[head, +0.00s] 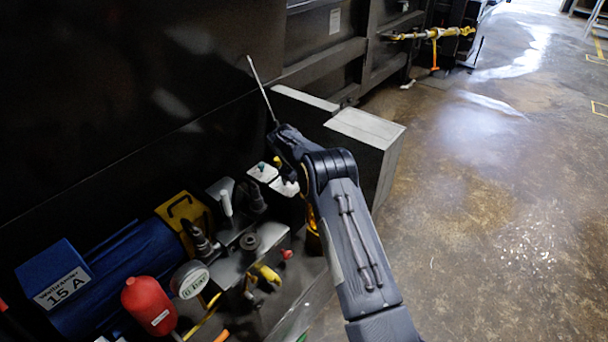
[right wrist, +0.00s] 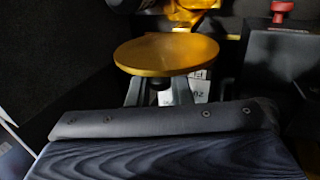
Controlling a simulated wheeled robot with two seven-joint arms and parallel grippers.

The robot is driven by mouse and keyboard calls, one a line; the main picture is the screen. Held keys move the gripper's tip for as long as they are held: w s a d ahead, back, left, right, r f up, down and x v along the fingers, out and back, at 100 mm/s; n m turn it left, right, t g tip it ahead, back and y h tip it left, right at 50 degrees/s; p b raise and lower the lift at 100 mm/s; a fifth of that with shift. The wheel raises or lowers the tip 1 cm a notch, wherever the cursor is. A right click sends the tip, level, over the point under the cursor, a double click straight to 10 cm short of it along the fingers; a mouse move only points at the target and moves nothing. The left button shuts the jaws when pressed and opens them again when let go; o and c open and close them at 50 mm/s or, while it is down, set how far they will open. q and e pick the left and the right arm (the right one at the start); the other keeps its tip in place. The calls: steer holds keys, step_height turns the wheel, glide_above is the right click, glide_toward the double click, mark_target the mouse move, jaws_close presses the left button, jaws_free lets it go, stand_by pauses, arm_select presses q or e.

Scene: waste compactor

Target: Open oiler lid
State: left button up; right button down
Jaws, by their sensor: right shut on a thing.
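The oiler lid is a round yellow disc (right wrist: 166,53) in the upper middle of the right wrist view. A yellow oiler part (right wrist: 188,14) shows behind it at the top edge. My right gripper (right wrist: 158,90) has its two grey fingers at the lid's near edge and is shut on it. The lid hides the fingertips, and I cannot tell how far it is raised. In the head view a little yellow of the oiler (head: 312,226) shows beside my right arm, which hides the rest and the gripper. My left gripper is not in view.
A grey box (head: 372,130) stands just beyond my right arm. A blue motor (head: 125,270), a red canister (head: 150,305), a round gauge (head: 190,280) and valves crowd the left. A dark wall rises behind. The concrete floor (head: 500,230) at right is clear.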

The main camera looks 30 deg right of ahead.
stand_by(0.4)
steer(key=c, duration=1.4)
jaws_free()
steer(key=shift+f, duration=0.1)
steer(key=v, duration=0.7)
steer(key=shift+a+r, duration=0.15)
steer(key=shift+r, duration=0.25)
